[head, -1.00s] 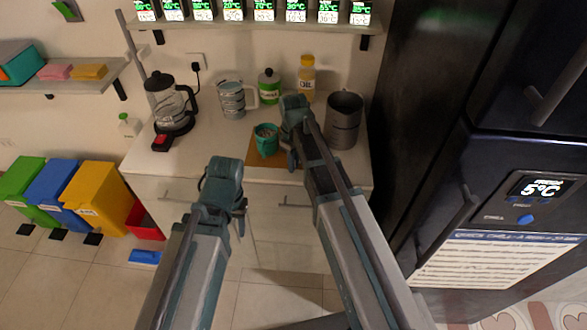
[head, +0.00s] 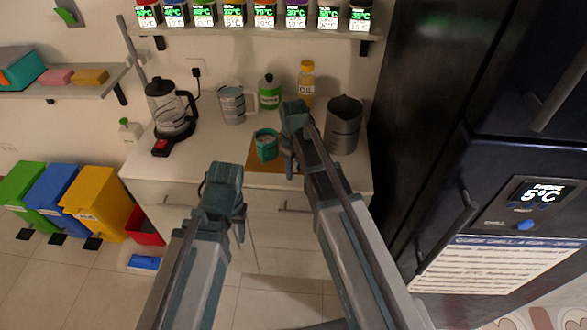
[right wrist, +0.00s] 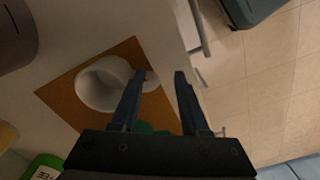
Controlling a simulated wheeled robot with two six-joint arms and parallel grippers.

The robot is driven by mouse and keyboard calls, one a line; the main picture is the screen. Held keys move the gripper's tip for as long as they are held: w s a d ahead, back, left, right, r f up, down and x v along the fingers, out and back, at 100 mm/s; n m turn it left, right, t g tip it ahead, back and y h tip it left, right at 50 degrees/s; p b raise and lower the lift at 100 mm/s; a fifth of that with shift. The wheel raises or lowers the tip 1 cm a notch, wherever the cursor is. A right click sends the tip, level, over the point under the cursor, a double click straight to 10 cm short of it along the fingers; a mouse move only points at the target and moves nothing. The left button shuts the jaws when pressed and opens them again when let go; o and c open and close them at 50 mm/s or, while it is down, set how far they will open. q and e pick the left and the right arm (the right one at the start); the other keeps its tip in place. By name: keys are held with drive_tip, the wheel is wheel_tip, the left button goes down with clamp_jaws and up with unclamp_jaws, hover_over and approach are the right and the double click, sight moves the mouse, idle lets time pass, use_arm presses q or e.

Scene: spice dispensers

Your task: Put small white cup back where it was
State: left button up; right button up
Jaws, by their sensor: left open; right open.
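A white cup (right wrist: 92,88) stands on the orange-brown board (right wrist: 62,98) in the right wrist view. A smaller white part (right wrist: 152,84) shows beside it, between my right fingers; I cannot tell whether it is its handle or a separate thing. My right gripper (right wrist: 164,76) is open, its left finger overlapping the white cup's edge. In the head view my right gripper (head: 291,160) is over the board (head: 258,166) and hides the white cup. My left gripper (head: 238,215) is open and empty in front of the counter.
On the counter (head: 205,158) stand a kettle (head: 170,110), a striped jug (head: 231,104), a green bottle (head: 269,92), an oil bottle (head: 306,84) and a grey pot (head: 343,126). A shelf of spice dispensers (head: 235,14) hangs above. A dark fridge (head: 500,190) is on the right.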

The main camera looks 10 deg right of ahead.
wheel_tip(320, 180, up, 12)
drive_tip(key=p, duration=1.2)
drive_tip(key=s+a+m, duration=0.2)
drive_tip(key=s+a, duration=0.2)
drive_tip(key=s, duration=0.5)
drive_tip(key=s+a+m+h, duration=0.1)
drive_tip(key=s+a, duration=0.3)
drive_tip(key=s, duration=0.5)
drive_tip(key=shift+s+a+m, duration=0.35)
drive_tip(key=shift+a+m, duration=0.05)
drive_tip(key=shift+m, duration=0.5)
drive_tip(key=shift+f+b, duration=0.9)
drive_tip(key=shift+b, duration=0.25)
